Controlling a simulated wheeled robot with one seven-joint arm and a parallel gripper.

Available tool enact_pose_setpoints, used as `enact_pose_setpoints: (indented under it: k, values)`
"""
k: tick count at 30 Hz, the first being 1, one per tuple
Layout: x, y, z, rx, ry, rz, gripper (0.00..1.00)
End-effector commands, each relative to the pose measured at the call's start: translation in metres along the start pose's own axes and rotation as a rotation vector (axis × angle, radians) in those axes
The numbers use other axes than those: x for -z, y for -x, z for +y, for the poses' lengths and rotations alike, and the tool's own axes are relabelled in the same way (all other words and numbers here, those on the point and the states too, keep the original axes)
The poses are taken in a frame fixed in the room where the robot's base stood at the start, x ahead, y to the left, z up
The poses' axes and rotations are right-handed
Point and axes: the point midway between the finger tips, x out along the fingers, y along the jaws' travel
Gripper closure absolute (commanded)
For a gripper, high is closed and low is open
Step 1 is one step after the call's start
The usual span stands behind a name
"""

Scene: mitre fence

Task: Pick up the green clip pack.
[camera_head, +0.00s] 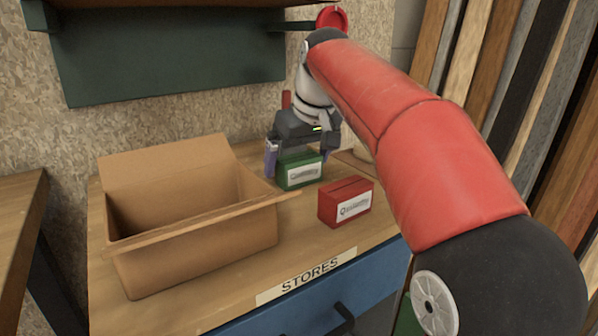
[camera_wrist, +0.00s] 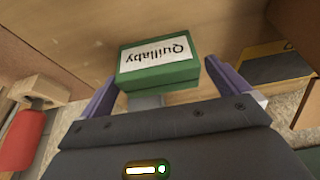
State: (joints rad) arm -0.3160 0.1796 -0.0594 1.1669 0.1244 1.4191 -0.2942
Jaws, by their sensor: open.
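The green clip pack (camera_head: 299,171) is a small green box with a white label, upright on the wooden bench top to the right of the cardboard box. It also shows in the wrist view (camera_wrist: 160,76), with its label reading upside down. My gripper (camera_head: 299,152) is right above and around it. In the wrist view my gripper (camera_wrist: 160,92) is open, with a purple-grey finger on each side of the pack.
An open, empty-looking cardboard box (camera_head: 190,246) fills the left of the bench (camera_head: 120,305). A red labelled box (camera_head: 345,201) stands just in front and right of the green pack. A green shelf (camera_head: 165,50) hangs on the wall above. Timber boards (camera_head: 530,90) lean at the right.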

Motion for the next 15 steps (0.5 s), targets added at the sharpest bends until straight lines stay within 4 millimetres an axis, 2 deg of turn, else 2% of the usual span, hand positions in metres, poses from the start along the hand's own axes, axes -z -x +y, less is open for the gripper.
enact_pose_setpoints:
  k: [3, 12, 14, 15]
  values:
    - [0.0001, 0.0004, 0.0, 0.0, 0.0, 0.0, 0.0]
    - [0.0, 0.0006, 0.0, 0.0, 0.0, 0.0, 0.39]
    - [0.0, 0.0006, 0.0, 0.0, 0.0, 0.0, 0.47]
    - [0.0001, 0.0009, 0.0, 0.0, 0.0, 0.001, 0.48]
